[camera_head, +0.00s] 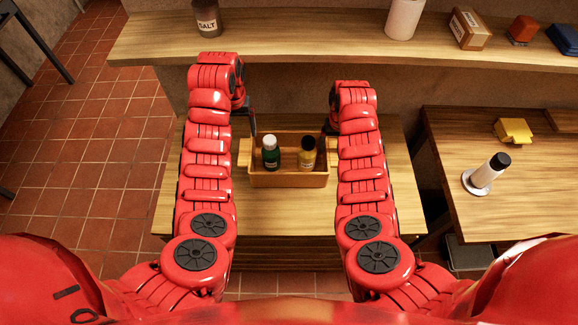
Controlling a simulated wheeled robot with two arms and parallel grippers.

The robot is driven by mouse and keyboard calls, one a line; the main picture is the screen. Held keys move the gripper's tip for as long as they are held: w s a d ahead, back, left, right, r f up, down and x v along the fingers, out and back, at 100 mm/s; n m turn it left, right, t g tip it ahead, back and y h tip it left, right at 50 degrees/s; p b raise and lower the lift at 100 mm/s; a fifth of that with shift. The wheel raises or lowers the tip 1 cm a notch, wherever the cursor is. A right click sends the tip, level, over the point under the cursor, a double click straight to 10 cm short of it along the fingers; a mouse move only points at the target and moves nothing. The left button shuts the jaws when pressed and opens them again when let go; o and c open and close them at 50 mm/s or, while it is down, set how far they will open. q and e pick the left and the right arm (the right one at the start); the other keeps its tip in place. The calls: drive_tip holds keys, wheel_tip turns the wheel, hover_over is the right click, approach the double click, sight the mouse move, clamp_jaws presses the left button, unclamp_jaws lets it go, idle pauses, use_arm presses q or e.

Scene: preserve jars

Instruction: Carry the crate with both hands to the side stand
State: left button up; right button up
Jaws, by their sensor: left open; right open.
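The crate (290,180) is a small wooden box on the wooden table in front of me. A green bottle (270,155) and an amber bottle with a dark cap (307,157) stand in it. My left gripper (250,122) is open near the crate's left end. My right gripper (331,122) is open near its right end, partly hidden by my own arm. I cannot tell whether either gripper touches the crate. A second wooden table (450,150) stands to the right and may be the side stand.
A long shelf (300,40) runs behind, with a salt jar (207,18), a white roll (403,18) and a wooden box (469,28). Tiled floor lies open at left.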

wheel_tip(320, 180, up, 9)
drive_tip(key=shift+f, duration=0.1)
idle(0.4)
